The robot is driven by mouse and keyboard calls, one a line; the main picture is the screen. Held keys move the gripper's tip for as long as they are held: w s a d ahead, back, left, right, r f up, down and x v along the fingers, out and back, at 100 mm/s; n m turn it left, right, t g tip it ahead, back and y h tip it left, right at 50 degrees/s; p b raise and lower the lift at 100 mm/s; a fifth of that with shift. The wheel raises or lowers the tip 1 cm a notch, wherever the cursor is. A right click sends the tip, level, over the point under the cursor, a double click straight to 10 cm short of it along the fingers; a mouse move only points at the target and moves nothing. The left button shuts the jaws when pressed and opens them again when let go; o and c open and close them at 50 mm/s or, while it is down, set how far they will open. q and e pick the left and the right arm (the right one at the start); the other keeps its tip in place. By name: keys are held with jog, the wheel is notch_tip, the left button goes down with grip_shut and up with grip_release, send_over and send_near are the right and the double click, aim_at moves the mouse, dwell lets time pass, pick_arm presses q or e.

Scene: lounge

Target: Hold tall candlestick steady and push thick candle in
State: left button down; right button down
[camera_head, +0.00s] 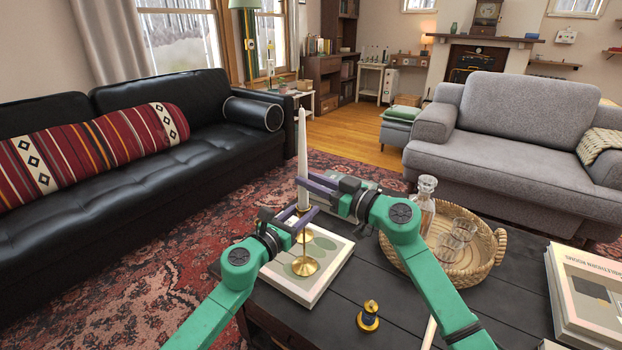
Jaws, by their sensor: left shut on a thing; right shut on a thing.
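A tall white candle (303,145) stands upright, tapering toward the top. Its lower end meets the top of a brass candlestick (305,265), whose round base rests on a pale book (327,281) on the dark table. My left gripper (304,219), the lower one, is shut on the candlestick's upper part. My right gripper (305,183), just above it, is shut on the candle near its lower end. The fingers hide part of the joint, so I cannot tell how deep the candle sits.
A short brass holder (368,317) stands at the table's front. A wicker tray (478,273) with a glass decanter (425,203) and tumblers (462,231) is to the right. Stacked books (590,300) lie at the right edge. A pale stick (430,333) lies near my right arm.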

jog(key=shift+f, duration=0.4)
jog(key=c, duration=0.6)
grip_release()
jog(key=v, duration=1.2)
pick_arm(q)
jog(key=shift+c, duration=1.9)
grip_release()
